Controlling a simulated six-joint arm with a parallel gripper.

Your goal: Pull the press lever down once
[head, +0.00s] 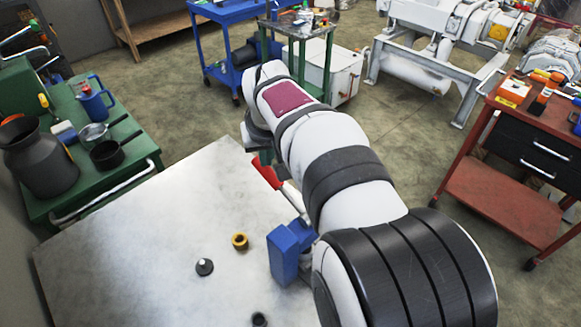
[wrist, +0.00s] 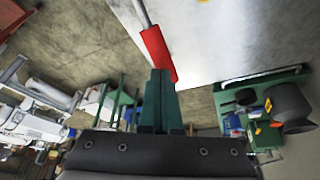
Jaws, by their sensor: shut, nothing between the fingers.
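The press has a blue body (head: 284,258) on the metal table in the head view, partly hidden by my arm. Its lever has a red handle (head: 266,173) that slants up and to the left from the press. The red handle also shows in the wrist view (wrist: 157,52), with its metal rod running up to the picture's top. My gripper (wrist: 160,74) has dark green fingers, shut and empty. The fingertips overlap the handle's end in the wrist view; whether they touch it I cannot tell. In the head view my arm mostly hides the gripper.
The metal table (head: 150,235) is mostly bare. A green bench (head: 130,160) with jugs and pans stands at left, a red cart (head: 510,175) at right.

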